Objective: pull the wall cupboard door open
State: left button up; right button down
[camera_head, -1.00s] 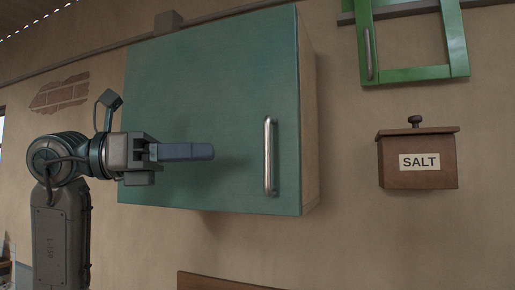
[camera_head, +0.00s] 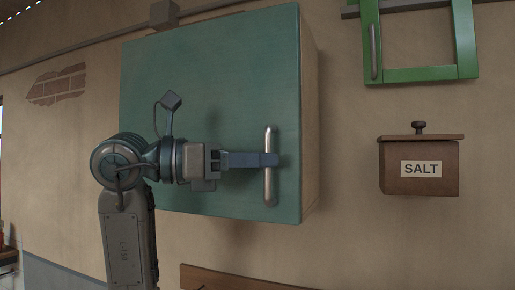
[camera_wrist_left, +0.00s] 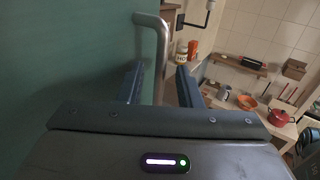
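The teal wall cupboard door (camera_head: 215,85) is closed against its box. Its upright metal handle (camera_head: 269,188) is near the door's right edge. My left gripper (camera_head: 265,160) reaches across the door from the left, its fingertips at the handle's mid-height. In the left wrist view the two fingers (camera_wrist_left: 160,88) stand apart, and the handle (camera_wrist_left: 162,45) runs down into the gap between them. Space shows on the right side of the handle, so the fingers are not closed on it. My right gripper is in neither view.
A wooden salt box (camera_head: 419,165) hangs on the wall to the right. A green frame with a handle (camera_head: 420,74) hangs above it. A brown wooden edge (camera_head: 235,278) is below the cupboard. The wall between cupboard and salt box is clear.

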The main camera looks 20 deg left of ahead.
pick_arm(q)
jog(key=shift+d, duration=0.1)
grip_shut()
dwell(0.3)
